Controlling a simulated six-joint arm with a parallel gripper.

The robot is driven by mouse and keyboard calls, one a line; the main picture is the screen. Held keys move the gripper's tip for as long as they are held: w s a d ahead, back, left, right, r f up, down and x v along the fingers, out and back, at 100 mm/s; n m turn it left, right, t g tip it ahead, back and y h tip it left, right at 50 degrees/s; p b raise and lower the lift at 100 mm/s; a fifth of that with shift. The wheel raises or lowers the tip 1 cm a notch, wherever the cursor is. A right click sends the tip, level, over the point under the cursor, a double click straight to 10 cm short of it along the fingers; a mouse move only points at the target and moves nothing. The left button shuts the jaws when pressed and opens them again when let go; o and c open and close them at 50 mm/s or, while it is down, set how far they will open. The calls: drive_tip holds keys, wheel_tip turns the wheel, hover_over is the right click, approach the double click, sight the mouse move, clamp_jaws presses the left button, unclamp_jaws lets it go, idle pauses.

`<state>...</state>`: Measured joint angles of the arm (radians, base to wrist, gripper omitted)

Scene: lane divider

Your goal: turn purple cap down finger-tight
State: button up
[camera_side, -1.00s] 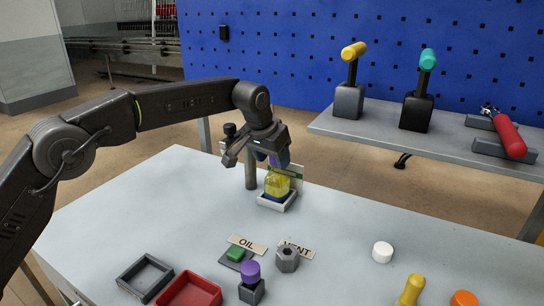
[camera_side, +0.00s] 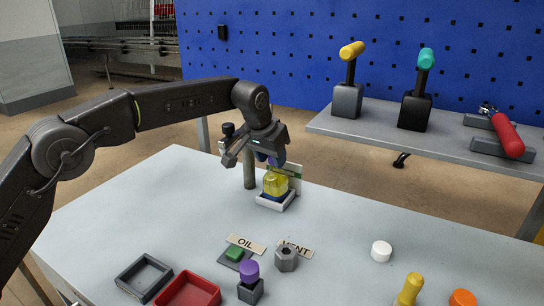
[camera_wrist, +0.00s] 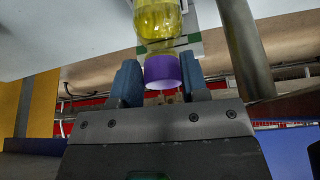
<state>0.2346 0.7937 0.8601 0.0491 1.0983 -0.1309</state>
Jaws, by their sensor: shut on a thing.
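The purple cap (camera_wrist: 162,72) sits on the neck of a clear bottle with yellow liquid (camera_wrist: 158,22). In the side view the bottle (camera_side: 275,184) stands upright in a white and blue holder (camera_side: 278,202) near the back of the table. My gripper (camera_wrist: 161,84) is shut on the purple cap, with one blue-grey finger on each side. In the side view my gripper (camera_side: 267,160) comes down from above and hides most of the cap. The thread under the cap cannot be made out.
A grey post (camera_side: 250,172) stands close to the left of the bottle. A second purple-topped piece (camera_side: 249,270), a grey hex nut (camera_side: 286,258), OIL and VENT labels, a red tray (camera_side: 190,290) and a dark tray (camera_side: 144,278) are at the front. The table's middle is clear.

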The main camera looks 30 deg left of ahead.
idle(0.3)
drive_tip(key=shift+a+m+h, duration=0.2)
drive_tip(key=shift+m+h, duration=0.2)
drive_tip(key=shift+m, duration=0.6)
drive_tip(key=shift+w, duration=0.1)
drive_tip(key=shift+a+m+h, duration=0.1)
drive_tip(key=shift+m+h, duration=0.2)
drive_tip(key=shift+m, duration=0.6)
drive_tip(key=shift+w+a+m+g+h, duration=0.15)
drive_tip(key=shift+m+g+h, duration=0.2)
drive_tip(key=shift+m, duration=0.45)
